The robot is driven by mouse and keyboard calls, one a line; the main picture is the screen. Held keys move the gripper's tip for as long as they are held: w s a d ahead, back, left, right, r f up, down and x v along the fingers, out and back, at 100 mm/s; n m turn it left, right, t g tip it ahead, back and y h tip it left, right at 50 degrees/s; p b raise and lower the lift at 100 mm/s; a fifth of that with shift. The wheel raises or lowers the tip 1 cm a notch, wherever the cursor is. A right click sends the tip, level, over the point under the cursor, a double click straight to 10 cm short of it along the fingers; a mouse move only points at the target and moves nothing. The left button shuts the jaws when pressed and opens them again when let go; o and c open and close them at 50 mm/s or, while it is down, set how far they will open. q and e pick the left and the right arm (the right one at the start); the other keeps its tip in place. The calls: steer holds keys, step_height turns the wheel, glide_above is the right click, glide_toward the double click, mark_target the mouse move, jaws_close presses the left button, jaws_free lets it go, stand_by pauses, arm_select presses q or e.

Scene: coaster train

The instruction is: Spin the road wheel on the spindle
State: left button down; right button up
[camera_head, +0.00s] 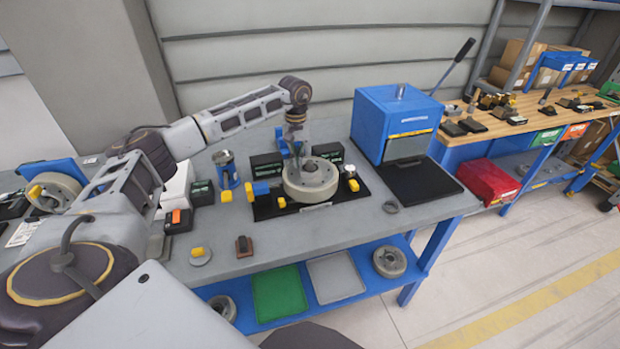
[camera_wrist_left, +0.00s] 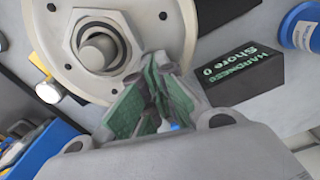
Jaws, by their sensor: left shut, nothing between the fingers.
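The grey road wheel (camera_head: 312,184) lies flat on the spindle fixture, on a black base plate (camera_head: 267,208) on the bench. In the left wrist view the wheel (camera_wrist_left: 60,45) fills the upper left, with the round spindle end (camera_wrist_left: 98,50) in its hub. My left gripper (camera_head: 296,158) points down at the wheel's far left part. In the left wrist view its green-padded fingers (camera_wrist_left: 158,90) are shut and empty, over or against the wheel face beside the hub; I cannot tell if they touch. My right gripper is not in view.
A blue machine (camera_head: 395,120) with a lever stands right of the fixture, a black mat (camera_head: 420,180) before it. Black boxes (camera_head: 265,165) stand behind the wheel. A blue cylinder (camera_head: 226,170) stands to the left. The bench front right is mostly clear.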

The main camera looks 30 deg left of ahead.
mark_target(291, 176)
arm_select(q)
steer(key=shift+s+a+f, duration=0.1)
steer(key=shift+s+a, duration=0.05)
steer(key=shift+s, duration=1.7)
steer(key=shift+s+d, duration=0.1)
steer(key=shift+d, duration=0.1)
steer(key=shift+s+d, duration=0.9)
steer(key=shift+s, duration=0.3)
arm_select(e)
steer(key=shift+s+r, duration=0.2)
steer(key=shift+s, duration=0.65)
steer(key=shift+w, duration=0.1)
